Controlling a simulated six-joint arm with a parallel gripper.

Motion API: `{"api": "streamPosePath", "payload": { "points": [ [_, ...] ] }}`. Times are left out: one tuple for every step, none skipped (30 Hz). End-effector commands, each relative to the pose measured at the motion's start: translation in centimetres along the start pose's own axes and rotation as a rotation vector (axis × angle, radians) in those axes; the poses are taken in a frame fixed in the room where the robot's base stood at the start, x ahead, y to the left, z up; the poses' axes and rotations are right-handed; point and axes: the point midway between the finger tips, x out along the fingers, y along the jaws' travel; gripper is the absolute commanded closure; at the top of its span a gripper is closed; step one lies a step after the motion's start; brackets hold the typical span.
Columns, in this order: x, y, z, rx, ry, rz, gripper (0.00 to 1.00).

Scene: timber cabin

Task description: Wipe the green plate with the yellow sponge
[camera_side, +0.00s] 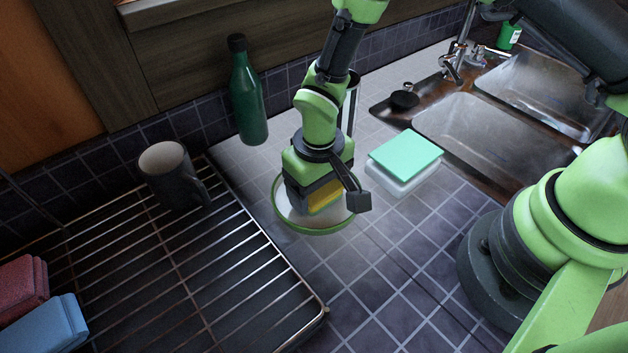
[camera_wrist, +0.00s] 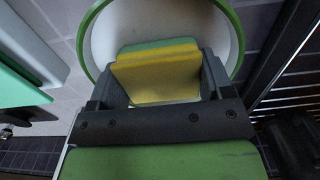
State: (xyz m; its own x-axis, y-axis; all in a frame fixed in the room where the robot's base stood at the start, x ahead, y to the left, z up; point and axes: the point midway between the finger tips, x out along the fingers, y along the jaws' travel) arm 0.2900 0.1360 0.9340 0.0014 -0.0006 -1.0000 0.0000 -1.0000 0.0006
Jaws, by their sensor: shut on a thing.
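The green plate has a green rim (camera_side: 318,233) and a pale inside, and lies on the tiled counter in the side view. Its rim also arcs across the top of the wrist view (camera_wrist: 84,38). The yellow sponge (camera_side: 324,194) is between the jaws of my gripper (camera_side: 322,200), over the plate. In the wrist view the sponge (camera_wrist: 158,76) shows yellow with a green layer, and my gripper (camera_wrist: 160,85) is shut on it from both sides. I cannot tell whether the sponge's underside touches the plate.
A white box with a mint-green lid (camera_side: 405,155) stands right of the plate. A wire rack (camera_side: 230,255) with a dark mug (camera_side: 172,178) is at left. A green bottle (camera_side: 247,95) stands behind. The sink (camera_side: 470,125) is at back right. Tiles in front are clear.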

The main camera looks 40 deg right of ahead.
Motion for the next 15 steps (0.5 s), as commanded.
{"api": "streamPosePath", "payload": {
  "points": [
    [0.0,0.0,0.6,-0.002,-0.003,0.001,0.49],
    [0.0,0.0,0.8,-0.003,-0.003,0.001,0.49],
    [0.0,0.0,1.2,-0.001,-0.003,0.001,0.49],
    [0.0,0.0,1.5,-0.001,-0.003,0.001,0.49],
    [0.0,0.0,1.7,-0.001,-0.003,0.001,0.49],
    [-0.4,0.0,1.5,0.001,0.000,-0.001,0.49],
    [-0.9,-0.1,1.4,0.001,0.003,-0.002,0.49],
    [-1.8,-0.1,1.4,0.001,0.005,-0.003,0.49],
    [-2.5,0.0,1.4,0.001,0.005,-0.003,0.49],
    [-2.6,0.0,1.5,0.000,0.002,-0.001,0.49],
    [-2.8,0.0,1.5,0.000,0.002,-0.001,0.49],
    [-3.2,0.0,1.5,0.000,0.002,-0.001,0.49],
    [-3.4,0.0,1.5,0.000,0.001,-0.001,0.49],
    [-3.7,0.0,1.5,0.000,0.001,-0.001,0.49],
    [-4.1,0.0,1.5,0.000,0.002,-0.001,0.49]
  ]
}}
